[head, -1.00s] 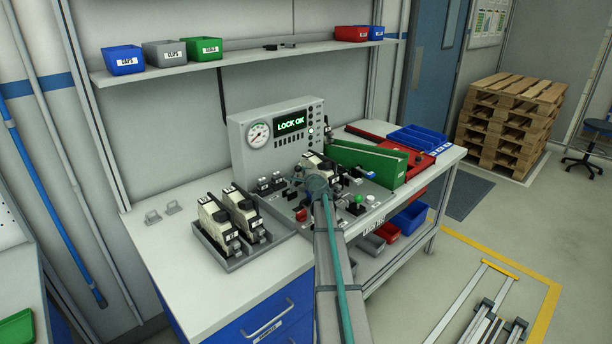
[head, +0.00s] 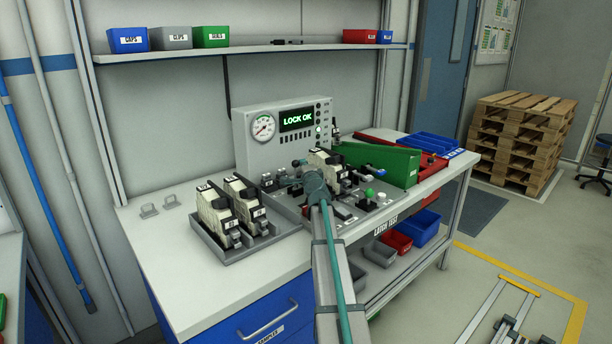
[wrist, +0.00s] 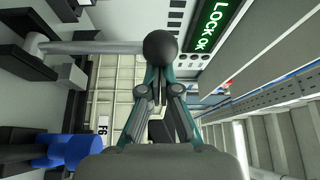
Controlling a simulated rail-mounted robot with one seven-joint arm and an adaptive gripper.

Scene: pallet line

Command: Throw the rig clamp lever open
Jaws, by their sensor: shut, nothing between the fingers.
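The rig (head: 370,212) stands on the bench with a gauge and display panel (head: 245,150) behind it; the display reads LOCK OK. In the wrist view, a lever with a grey rod (wrist: 95,47) and a black ball knob (wrist: 160,46) lies across the picture, knob toward the middle. I take it to be the clamp lever. My gripper (wrist: 158,78) is shut and empty, its fingertips close by the knob; I cannot tell whether they touch. In the head view my gripper (head: 299,164) is small and my arm hides part of the rig.
A grey tray (head: 226,254) with two cream modules stands left of the rig. A cream module (head: 322,160) sits on the rig. The bench's front left is clear.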

